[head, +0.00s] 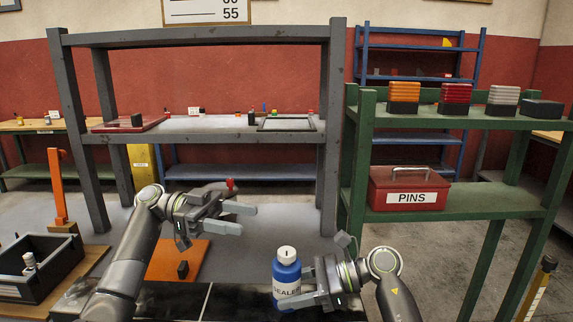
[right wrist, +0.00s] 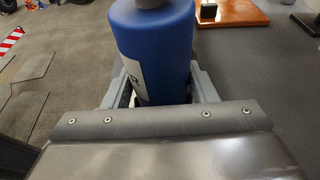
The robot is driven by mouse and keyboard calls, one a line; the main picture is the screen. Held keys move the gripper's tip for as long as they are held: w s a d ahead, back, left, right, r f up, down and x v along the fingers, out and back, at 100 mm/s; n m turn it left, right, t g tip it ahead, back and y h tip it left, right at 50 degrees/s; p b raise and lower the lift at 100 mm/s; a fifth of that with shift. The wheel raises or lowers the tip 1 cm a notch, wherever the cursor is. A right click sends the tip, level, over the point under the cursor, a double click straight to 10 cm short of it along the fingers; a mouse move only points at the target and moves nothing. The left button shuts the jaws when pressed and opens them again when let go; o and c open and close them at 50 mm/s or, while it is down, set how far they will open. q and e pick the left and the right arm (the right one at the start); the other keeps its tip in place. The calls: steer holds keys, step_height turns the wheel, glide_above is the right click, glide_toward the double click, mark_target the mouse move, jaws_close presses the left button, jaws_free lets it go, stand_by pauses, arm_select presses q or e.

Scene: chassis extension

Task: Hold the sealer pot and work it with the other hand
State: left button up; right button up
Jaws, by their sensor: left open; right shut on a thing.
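The sealer pot (head: 287,276) is a blue bottle with a white label reading SEALER and a pale cap (head: 287,254). It stands upright at the front of the work surface. My right gripper (head: 285,284) is shut on its body from the right. In the right wrist view the blue pot (right wrist: 155,55) sits between the two grey fingers, and its top is cut off by the frame edge. My left gripper (head: 240,218) is open and empty, above and to the left of the pot, apart from it.
An orange board (head: 190,256) with a small black block (head: 183,269) lies behind and left of the pot. A black bin (head: 45,270) is at the far left. A grey shelf frame (head: 220,125) stands behind. A green rack (head: 450,200) with a red PINS box (head: 408,190) is at right.

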steer(key=o, duration=0.8)
steer(key=shift+o, duration=0.2)
